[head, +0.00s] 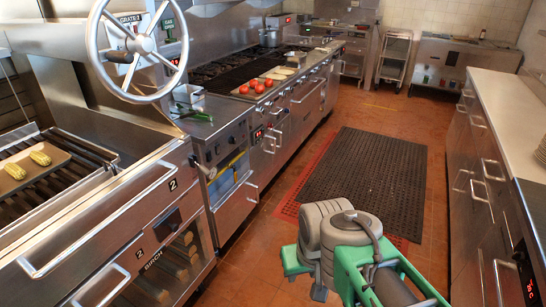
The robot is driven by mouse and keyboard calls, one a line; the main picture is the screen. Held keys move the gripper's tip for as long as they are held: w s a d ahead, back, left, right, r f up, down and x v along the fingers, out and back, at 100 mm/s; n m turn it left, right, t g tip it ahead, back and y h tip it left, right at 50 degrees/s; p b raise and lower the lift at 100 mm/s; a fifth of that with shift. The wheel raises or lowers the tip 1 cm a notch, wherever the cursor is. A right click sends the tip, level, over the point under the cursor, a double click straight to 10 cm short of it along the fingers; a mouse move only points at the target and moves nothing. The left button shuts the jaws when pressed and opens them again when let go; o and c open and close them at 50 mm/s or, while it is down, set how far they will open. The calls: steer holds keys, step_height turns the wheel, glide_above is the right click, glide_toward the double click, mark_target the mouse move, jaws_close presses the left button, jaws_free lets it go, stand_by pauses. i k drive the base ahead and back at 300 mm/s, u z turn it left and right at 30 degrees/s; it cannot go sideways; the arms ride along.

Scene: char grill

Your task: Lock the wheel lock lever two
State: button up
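A large spoked metal hand wheel (97,57) stands upright at the upper left, in front of a steel panel. A label reading GRATE 2 (131,19) shows behind its upper part. A small dark fitting (120,57) sits behind the spokes, near the hub. It may be part of the wheel lock; the lever's position is too small to tell. My arm's grey joints and green links show at the bottom centre, right of the grill and well apart from the wheel. I cannot make out my gripper's fingers.
The grill unit (95,215) marked 2 fills the left, with corn on a tray (8,185) on its grate. A counter with tomatoes (252,86) runs behind. A cabinet row (480,150) lines the right. The tiled aisle with a dark mat (370,175) is open.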

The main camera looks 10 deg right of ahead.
mark_target(202, 168)
steer(key=z, duration=1.4)
steer(key=i, duration=1.9)
steer(key=u, duration=3.1)
